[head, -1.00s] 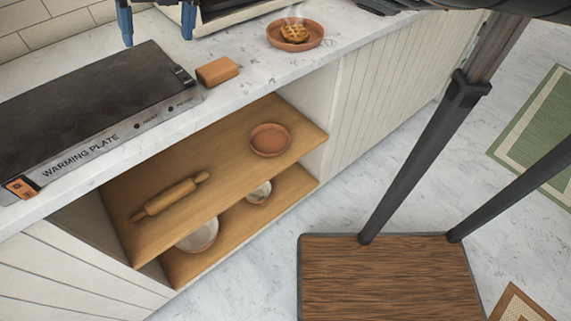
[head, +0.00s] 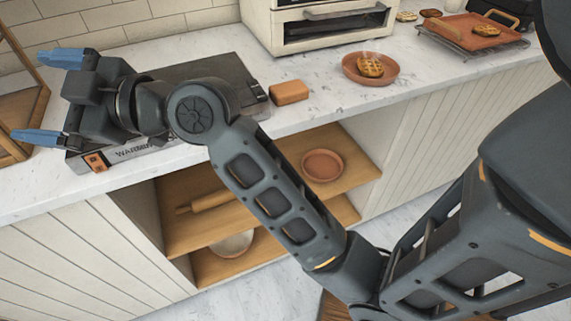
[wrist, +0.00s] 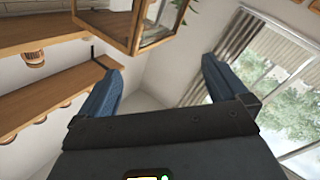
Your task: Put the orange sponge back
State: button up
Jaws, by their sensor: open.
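The orange sponge (head: 289,92) is a small block lying on the marble counter, just right of the warming plate, in the head view. My gripper (head: 40,97) is open and empty, with blue fingers pointing left, above the left part of the warming plate and far left of the sponge. In the wrist view the open fingers (wrist: 155,88) point up toward shelves, a wall and a window, with nothing between them.
The warming plate (head: 225,70) is partly hidden by my arm. A plate with a steaming waffle (head: 370,68) stands right of the sponge, with a toaster oven (head: 330,28) behind. A wooden-framed case (head: 22,105) is at far left. Open shelves (head: 345,205) lie below.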

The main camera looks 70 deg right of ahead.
jog(key=s+a+f+m+g+h, duration=0.1)
jog(key=s+a+f+m+h, duration=0.3)
jog(key=s+f, duration=0.45)
jog(key=s+a+f+m+g+h, duration=0.1)
jog(key=s+f+m, duration=0.55)
jog(key=s, duration=0.25)
jog(key=s+d+f+n, duration=0.1)
jog(key=s, duration=0.9)
jog(key=s+d+n+g+y, duration=0.1)
jog(key=s+d, duration=0.1)
jog(key=s, duration=0.8)
jog(key=shift+s+f+g, duration=0.2)
jog(key=shift+f+g, duration=0.1)
jog(key=shift+f, duration=0.1)
